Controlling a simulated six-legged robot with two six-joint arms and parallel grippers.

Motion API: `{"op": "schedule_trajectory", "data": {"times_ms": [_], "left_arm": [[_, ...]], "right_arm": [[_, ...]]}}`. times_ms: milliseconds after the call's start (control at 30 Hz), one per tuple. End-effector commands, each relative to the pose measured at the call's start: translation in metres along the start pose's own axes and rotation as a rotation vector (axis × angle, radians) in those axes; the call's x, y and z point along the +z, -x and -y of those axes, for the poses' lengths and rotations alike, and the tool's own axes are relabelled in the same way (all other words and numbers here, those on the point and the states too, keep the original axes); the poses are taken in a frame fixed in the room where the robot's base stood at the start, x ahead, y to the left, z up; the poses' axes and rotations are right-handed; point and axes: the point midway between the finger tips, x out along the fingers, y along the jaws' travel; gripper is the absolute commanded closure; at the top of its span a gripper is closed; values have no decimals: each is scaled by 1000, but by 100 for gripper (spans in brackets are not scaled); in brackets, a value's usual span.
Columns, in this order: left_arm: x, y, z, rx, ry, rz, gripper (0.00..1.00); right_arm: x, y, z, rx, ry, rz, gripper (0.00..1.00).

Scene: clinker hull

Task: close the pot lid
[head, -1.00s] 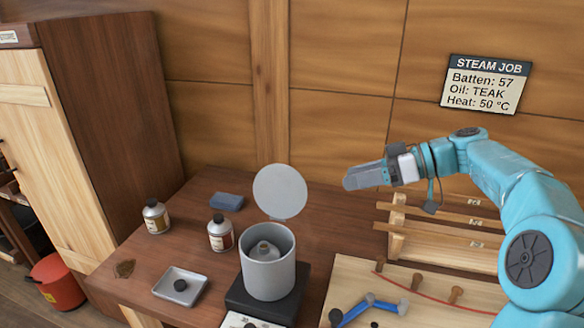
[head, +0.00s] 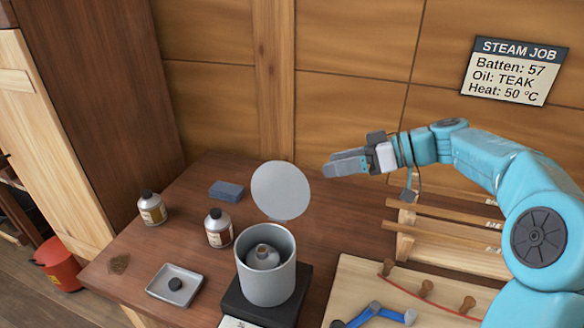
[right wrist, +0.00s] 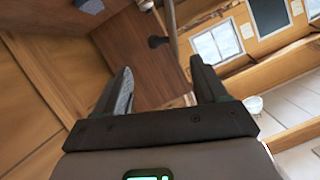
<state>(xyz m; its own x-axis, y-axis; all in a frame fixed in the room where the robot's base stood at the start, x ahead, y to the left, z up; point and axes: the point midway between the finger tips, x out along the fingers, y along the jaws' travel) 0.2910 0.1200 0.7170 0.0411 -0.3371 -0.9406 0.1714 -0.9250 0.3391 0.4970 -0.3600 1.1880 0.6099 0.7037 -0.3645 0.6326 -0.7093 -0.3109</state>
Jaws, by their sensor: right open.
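The grey pot (head: 267,281) stands on a dark base near the front of the bench. Its round grey lid (head: 281,190) is raised steeply at the back of the rim, so the pot is open. A small grey bottle (head: 263,257) shows inside the pot. My right gripper (head: 327,170) is just right of the lid's upper edge in the picture, with no clear contact. In the right wrist view its two fingers (right wrist: 160,88) are spread with nothing between the tips. My left gripper is out of view.
Two labelled bottles (head: 218,229) (head: 151,208) and a blue block (head: 226,190) stand left of the pot. A shallow tray (head: 190,293) lies at front left. A wooden rack (head: 450,240) and a pegged board (head: 365,283) occupy the right. The dark base (head: 300,297) supports the pot.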

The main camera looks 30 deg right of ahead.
Motion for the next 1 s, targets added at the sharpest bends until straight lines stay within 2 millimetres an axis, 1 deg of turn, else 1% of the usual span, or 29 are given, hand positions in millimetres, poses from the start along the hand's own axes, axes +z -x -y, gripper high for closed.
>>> {"op": "schedule_trajectory", "data": {"times_ms": [33, 200, 300, 400, 500, 600, 867, 900, 933, 967, 1000], "left_arm": [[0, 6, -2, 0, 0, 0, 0], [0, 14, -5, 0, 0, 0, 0], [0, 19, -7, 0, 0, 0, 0], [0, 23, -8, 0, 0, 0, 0], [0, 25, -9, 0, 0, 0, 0], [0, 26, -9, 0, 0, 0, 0], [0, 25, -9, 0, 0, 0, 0], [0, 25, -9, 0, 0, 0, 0], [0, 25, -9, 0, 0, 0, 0], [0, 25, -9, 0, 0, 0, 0], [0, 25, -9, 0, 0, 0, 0]], "right_arm": [[-3, -13, 2, -7, 0, 0, 28], [-3, -53, 2, -5, 0, 2, 28], [-3, -74, 1, -4, 0, 1, 28], [-3, -90, 0, -3, 0, 1, 28], [-3, -101, -1, -2, 1, 0, 28], [-2, -106, -3, 0, 1, 0, 28], [-2, -108, -4, 1, 1, 0, 28], [-2, -108, -4, 1, 1, 0, 35], [-2, -108, -4, 1, 1, 0, 44], [-2, -108, -4, 1, 1, 0, 54], [-2, -108, -4, 2, 1, -1, 67]]}}
